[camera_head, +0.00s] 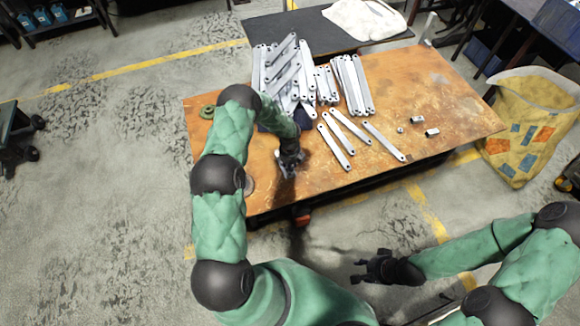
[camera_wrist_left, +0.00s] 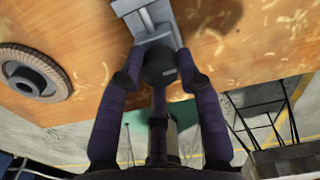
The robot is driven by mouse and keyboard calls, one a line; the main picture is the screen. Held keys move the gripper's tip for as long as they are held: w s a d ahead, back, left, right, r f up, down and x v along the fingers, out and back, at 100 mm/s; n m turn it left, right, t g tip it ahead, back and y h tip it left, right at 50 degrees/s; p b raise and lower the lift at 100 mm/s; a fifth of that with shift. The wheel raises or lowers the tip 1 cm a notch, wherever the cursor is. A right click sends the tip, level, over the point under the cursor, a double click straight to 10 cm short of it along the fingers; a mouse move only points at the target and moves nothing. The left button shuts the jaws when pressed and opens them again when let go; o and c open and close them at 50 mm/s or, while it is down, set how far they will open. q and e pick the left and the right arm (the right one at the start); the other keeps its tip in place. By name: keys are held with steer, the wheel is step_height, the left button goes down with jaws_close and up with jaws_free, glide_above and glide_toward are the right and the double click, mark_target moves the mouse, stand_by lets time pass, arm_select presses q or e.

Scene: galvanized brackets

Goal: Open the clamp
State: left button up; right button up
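The clamp (camera_wrist_left: 150,20), a grey metal piece, is at the top middle of the left wrist view. A round black knob-like part (camera_wrist_left: 160,70) points from it toward my wrist. My left gripper (camera_wrist_left: 160,58) has one dark purple finger on each side of this part. I cannot tell whether the fingers press on it. In the head view my left gripper (camera_head: 289,163) is low over the table's near left part and mostly hides the clamp. My right gripper (camera_head: 370,268) is open and empty in front of the table, over the floor.
The worn orange table (camera_head: 435,90) holds stacked metal bars (camera_head: 285,75) at the back and several loose bars (camera_head: 335,147) in the middle. A flap disc (camera_wrist_left: 35,82) lies left of the clamp. Small metal parts (camera_head: 432,132) lie at right. A yellow bag (camera_head: 515,150) stands right.

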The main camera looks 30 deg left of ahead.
stand_by(0.3)
arm_select(q)
steer(key=shift+f+n+b, duration=0.15)
steer(key=shift+n+b, duration=0.4)
steer(key=shift+n, duration=0.45)
steer(key=n+b, duration=0.1)
steer(key=n, duration=0.2)
steer(key=shift+n, duration=0.3)
steer(key=n+b, duration=0.2)
steer(key=n, duration=0.3)
steer(key=shift+n+b, duration=0.35)
steer(key=shift+n, duration=1.15)
steer(key=n, duration=0.4)
steer(key=o, duration=1.1)
